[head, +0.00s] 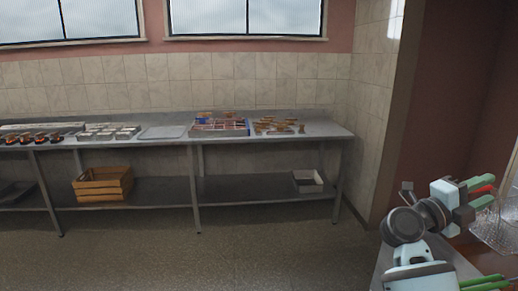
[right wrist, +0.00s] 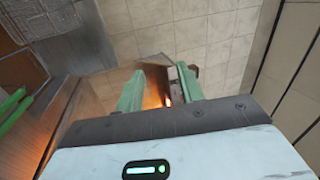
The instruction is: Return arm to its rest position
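My right gripper (head: 485,190) is at the right of the head view, with its green fingers pointing right. In the right wrist view its two fingers (right wrist: 160,88) stand apart, with a small flame and a dark, unclear object visible in the gap. I see no thing clearly held. A patch of red shows by the fingers in the head view; I cannot tell what it is.
A long metal table (head: 330,131) stands along the tiled wall with trays and food on top. A wooden crate (head: 103,186) and a white bin (head: 308,181) sit on its lower shelf. A wire mesh item (head: 496,232) is beside my right gripper. The floor before the table is clear.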

